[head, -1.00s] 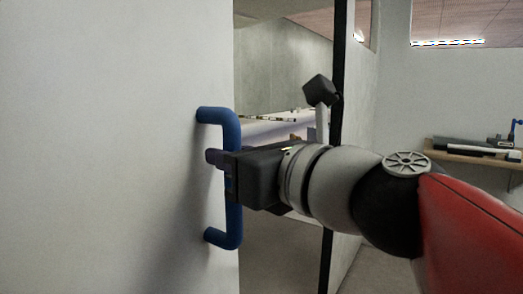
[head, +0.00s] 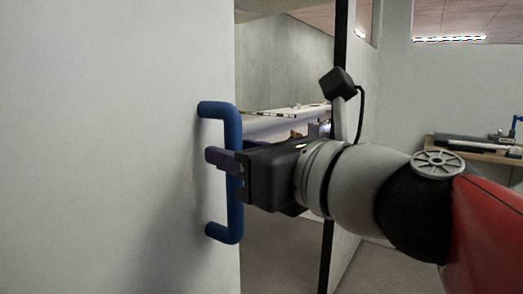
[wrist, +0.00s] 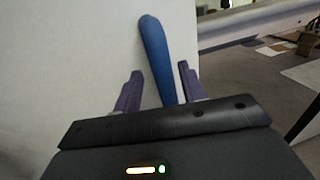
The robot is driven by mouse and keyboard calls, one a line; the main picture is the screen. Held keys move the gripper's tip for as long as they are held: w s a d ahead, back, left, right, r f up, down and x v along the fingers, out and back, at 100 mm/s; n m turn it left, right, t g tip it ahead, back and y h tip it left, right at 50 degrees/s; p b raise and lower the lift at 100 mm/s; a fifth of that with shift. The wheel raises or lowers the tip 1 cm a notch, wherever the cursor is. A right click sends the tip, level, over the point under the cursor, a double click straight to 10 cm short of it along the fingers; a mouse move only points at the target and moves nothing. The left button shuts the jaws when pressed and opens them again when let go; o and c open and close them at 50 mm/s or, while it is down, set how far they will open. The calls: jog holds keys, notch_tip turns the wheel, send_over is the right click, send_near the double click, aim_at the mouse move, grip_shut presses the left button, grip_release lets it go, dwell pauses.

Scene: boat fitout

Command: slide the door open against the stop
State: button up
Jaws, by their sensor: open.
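The door (head: 110,150) is a plain pale panel filling the left of the head view. A blue bar handle (head: 236,215) stands upright on it near its right edge, and it also shows in the wrist view (wrist: 155,55). My gripper (head: 217,158) is at the handle's middle height, coming from the right. In the wrist view my gripper (wrist: 158,88) is open, with one purple finger on each side of the handle. Gaps show between the handle and both fingers. Part of the handle is hidden by the gripper body.
In the wrist view, flat pieces lie on the floor at the right.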

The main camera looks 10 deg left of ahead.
jog(key=v, duration=0.6)
jog(key=w+d+f+n+h, duration=0.1)
jog(key=d+f+n+h, duration=0.25)
jog(key=f, duration=0.35)
jog(key=w+d+f+n+g+h, duration=0.1)
jog(key=d+f+n+h, duration=0.2)
jog(key=f+n, duration=0.35)
jog(key=w+d+f+n+h, duration=0.1)
jog(key=d+f+n+h, duration=0.25)
jog(key=f, duration=0.55)
jog(key=s+d+f+n+g+h, duration=0.1)
jog(key=s+d+f+n+h, duration=0.1)
jog(key=d+f+n, duration=0.3)
jog(key=s+d+f+n+g+h, duration=0.1)
jog(key=s+d+f+n+h, duration=0.1)
jog(key=d+f+n, duration=0.3)
notch_tip(320, 180, down, 3)
jog(key=shift+d+r+n+g+h, duration=0.15)
jog(key=shift+d+n+g+h, duration=0.2)
jog(key=shift+d+h, duration=0.6)
jog(key=shift+s+d+y, duration=0.1)
jog(key=shift+d+y, duration=0.05)
jog(key=shift+y, duration=0.1)
jog(key=shift+c, duration=0.5)
